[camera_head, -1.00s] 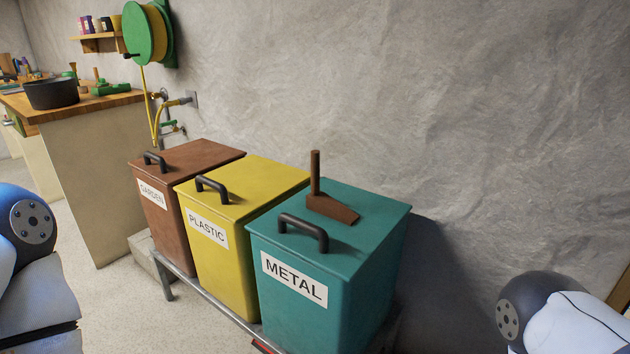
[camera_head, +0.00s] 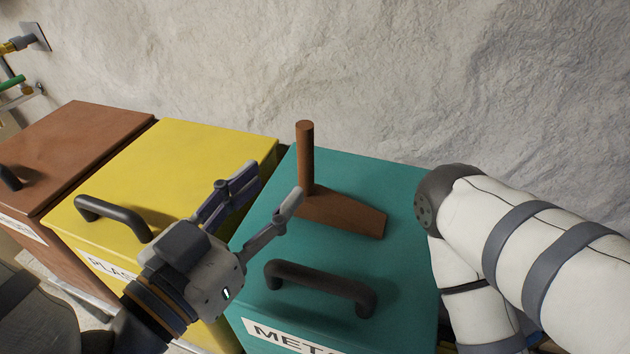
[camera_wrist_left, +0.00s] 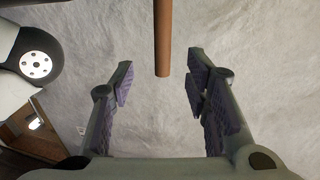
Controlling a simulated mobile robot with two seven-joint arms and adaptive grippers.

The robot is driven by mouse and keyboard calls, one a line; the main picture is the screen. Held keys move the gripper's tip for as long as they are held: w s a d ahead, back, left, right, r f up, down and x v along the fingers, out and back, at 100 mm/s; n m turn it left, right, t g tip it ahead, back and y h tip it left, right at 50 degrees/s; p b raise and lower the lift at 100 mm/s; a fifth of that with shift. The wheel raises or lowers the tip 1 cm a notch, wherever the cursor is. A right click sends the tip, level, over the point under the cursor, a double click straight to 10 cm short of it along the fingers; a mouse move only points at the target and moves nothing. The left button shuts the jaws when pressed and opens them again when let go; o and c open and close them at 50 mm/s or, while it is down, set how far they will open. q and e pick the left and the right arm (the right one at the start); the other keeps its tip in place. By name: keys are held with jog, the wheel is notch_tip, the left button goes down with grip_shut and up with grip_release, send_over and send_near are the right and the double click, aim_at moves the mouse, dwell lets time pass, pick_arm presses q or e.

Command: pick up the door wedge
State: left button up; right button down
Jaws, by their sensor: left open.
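The door wedge (camera_head: 342,212) is brown, with a flat tapered body and an upright round post (camera_head: 305,155) at its left end. It lies on the teal lid of the METAL bin (camera_head: 400,190). My left gripper (camera_head: 268,188) is open and empty, to the left of the post and apart from it, over the seam between the yellow and teal lids. In the left wrist view the post (camera_wrist_left: 162,40) shows between and beyond the two fingertips (camera_wrist_left: 160,72). The wedge body is out of that view. My right arm shows at the right; its gripper is not in view.
A black handle (camera_head: 320,285) rises from the teal lid in front of the wedge. The yellow bin (camera_head: 165,155) with its handle (camera_head: 110,213) and the brown bin (camera_head: 75,150) stand to the left. A rough grey wall (camera_head: 400,80) is close behind.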

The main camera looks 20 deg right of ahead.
aim_at(300, 148)
pick_arm(q)
jog(key=x, duration=0.6)
jog(key=r+x, duration=0.1)
jog(key=x, duration=0.2)
jog(key=shift+w+d, duration=0.15)
jog(key=shift+w, duration=0.2)
grip_shut()
jog(key=shift+r, duration=0.1)
